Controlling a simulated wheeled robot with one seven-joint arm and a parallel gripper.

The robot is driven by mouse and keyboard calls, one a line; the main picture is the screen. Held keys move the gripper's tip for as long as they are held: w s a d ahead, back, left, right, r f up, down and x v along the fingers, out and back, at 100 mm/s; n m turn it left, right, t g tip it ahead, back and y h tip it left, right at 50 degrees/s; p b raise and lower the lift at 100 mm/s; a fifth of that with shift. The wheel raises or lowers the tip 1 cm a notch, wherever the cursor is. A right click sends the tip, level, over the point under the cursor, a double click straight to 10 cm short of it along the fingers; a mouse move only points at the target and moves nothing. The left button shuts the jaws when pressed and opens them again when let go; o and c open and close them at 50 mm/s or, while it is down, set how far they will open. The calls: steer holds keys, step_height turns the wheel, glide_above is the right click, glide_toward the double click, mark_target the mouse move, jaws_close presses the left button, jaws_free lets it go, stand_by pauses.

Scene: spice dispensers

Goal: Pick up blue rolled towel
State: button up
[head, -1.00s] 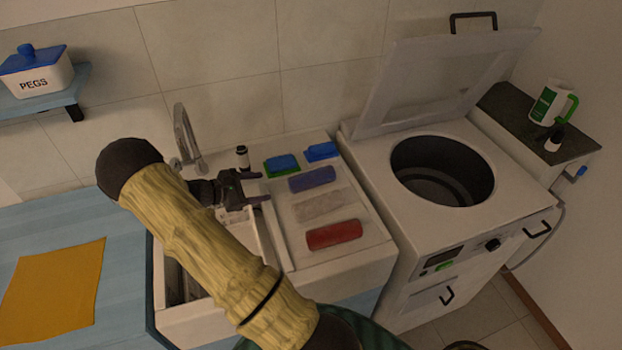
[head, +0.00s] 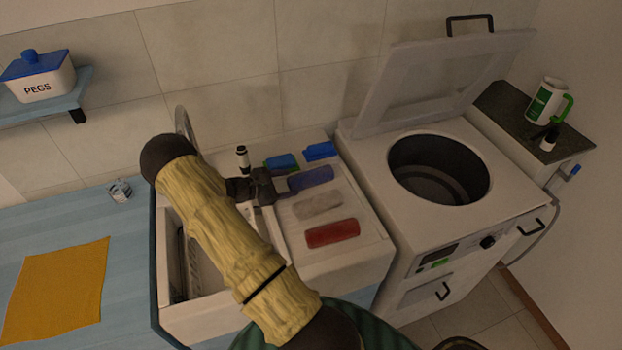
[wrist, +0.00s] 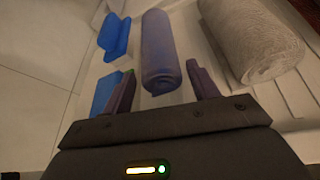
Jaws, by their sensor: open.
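The blue rolled towel (head: 312,178) lies on the white drainboard beside the sink, behind a grey rolled towel (head: 318,205) and a red rolled towel (head: 332,233). In the wrist view the blue towel (wrist: 159,50) stretches away from my gripper (wrist: 158,82), its near end at the level of the fingertips. My gripper is open, with one finger on each side of that near end. In the head view my gripper (head: 284,187) is at the towel's left end. Whether the fingers touch it I cannot tell.
Blue brushes or sponges (head: 320,151) lie just behind the towel, close to one finger. The grey towel (wrist: 252,40) lies close to the other finger. A small dark-and-white bottle (head: 242,158) stands at the back. An open top-loading washer (head: 510,205) stands to the right.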

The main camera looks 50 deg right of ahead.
mark_target(297, 182)
steer(key=p+x, duration=0.2)
steer(key=x, duration=0.2)
steer(key=shift+d+f, duration=0.2)
steer(key=shift+d, duration=0.1)
steer(key=shift+c, duration=0.5)
steer(key=c, duration=0.7)
